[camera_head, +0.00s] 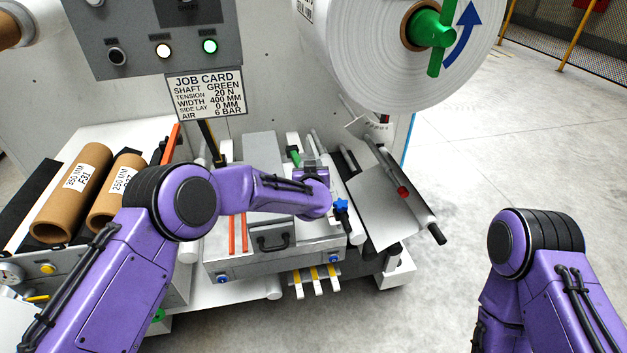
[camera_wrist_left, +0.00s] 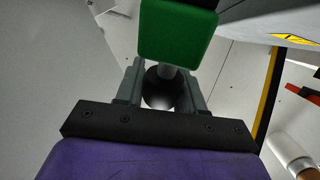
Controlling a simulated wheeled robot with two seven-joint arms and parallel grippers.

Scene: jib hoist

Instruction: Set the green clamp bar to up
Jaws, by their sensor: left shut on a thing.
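The green clamp bar shows as a small green piece (camera_head: 294,156) on the machine's middle unit, just left of my left gripper (camera_head: 310,166) in the head view. In the left wrist view its green block (camera_wrist_left: 178,32) is large and close, with a short pale rod below it. My left gripper (camera_wrist_left: 165,88) is shut on the bar, its grey fingers on both sides. The exact contact is partly hidden. My right gripper is out of view; only my right arm shows at the lower right.
A white roll (camera_head: 375,50) with a green hub and a blue arrow is at the upper right. A job card (camera_head: 206,94) hangs below the button panel. A blue star knob (camera_head: 341,205) and a tilted plate (camera_head: 385,205) are right of my gripper. Cardboard cores (camera_head: 72,195) lie left.

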